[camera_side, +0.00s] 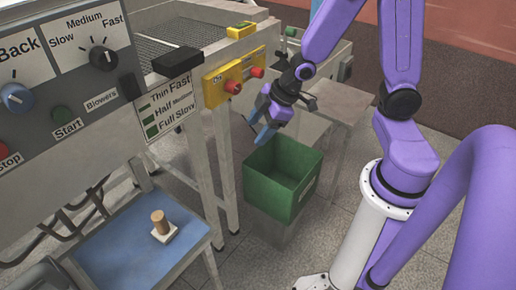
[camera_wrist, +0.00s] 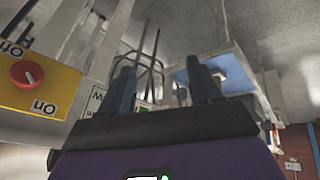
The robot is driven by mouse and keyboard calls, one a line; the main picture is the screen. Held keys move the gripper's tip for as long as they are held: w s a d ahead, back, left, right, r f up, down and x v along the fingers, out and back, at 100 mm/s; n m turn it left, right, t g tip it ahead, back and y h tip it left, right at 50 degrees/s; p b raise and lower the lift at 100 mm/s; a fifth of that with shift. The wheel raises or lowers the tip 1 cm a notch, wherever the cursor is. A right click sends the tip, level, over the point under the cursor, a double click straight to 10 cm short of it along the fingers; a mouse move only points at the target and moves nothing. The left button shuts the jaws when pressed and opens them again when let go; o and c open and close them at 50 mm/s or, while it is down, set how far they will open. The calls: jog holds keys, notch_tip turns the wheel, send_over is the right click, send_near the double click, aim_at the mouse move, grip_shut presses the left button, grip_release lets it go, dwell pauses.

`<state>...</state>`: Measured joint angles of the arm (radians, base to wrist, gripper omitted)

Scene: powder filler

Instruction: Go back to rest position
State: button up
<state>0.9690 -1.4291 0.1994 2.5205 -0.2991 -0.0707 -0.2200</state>
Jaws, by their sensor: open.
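My gripper (camera_side: 262,128) hangs above and beside the back left part of the green bin (camera_side: 268,197), with its blue fingers pointing down and to the left. In the wrist view my gripper (camera_wrist: 163,88) shows two blue fingers spread wide with nothing between them. It is open and empty. My purple arm reaches in from the right on its white base. No rest position is marked in either view.
A control panel (camera_side: 75,75) with knobs fills the left. A blue-topped table (camera_side: 120,240) holds a wooden peg (camera_side: 159,221) on a white base. A yellow switch box (camera_side: 234,80) is close to my gripper.

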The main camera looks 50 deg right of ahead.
jog(key=s+a+r+g+h, duration=0.1)
jog(key=s+r, duration=0.3)
jog(key=s, duration=0.5)
jog(key=s+a+r+n+g+h, duration=0.1)
jog(key=s+r+g, duration=0.2)
jog(key=s, duration=0.7)
jog(key=shift+r+g, duration=0.3)
jog(key=shift+r, duration=0.25)
jog(key=shift+a, duration=0.1)
dwell(1.2)
